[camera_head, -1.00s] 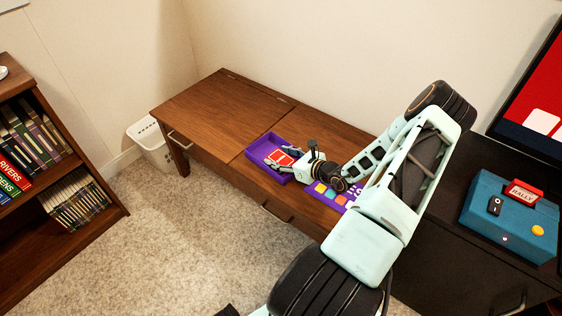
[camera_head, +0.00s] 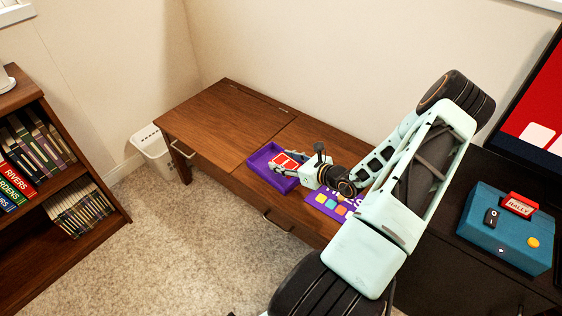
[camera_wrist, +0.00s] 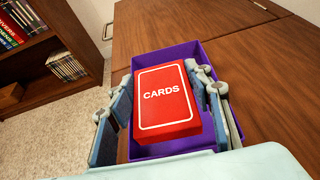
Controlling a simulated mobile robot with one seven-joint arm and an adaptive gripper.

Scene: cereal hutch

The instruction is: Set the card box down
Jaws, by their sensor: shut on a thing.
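The red card box (camera_wrist: 166,98), marked CARDS, is between the two fingers of my gripper (camera_wrist: 168,100) in the wrist view. My gripper is shut on it. It is held over the open purple tray (camera_wrist: 205,50), whose walls show around it. I cannot tell whether the box touches the tray floor. In the head view the card box (camera_head: 287,161) shows as a small red patch, partly hidden by the fingers of my gripper (camera_head: 288,163), over the purple tray (camera_head: 262,174) on the wooden bench.
A purple board (camera_head: 325,201) with coloured squares lies right of the tray, partly under my arm. The bench top (camera_head: 222,125) is clear left of the tray. A white basket (camera_head: 152,150) stands at its left end. A blue box (camera_head: 508,232) sits at far right.

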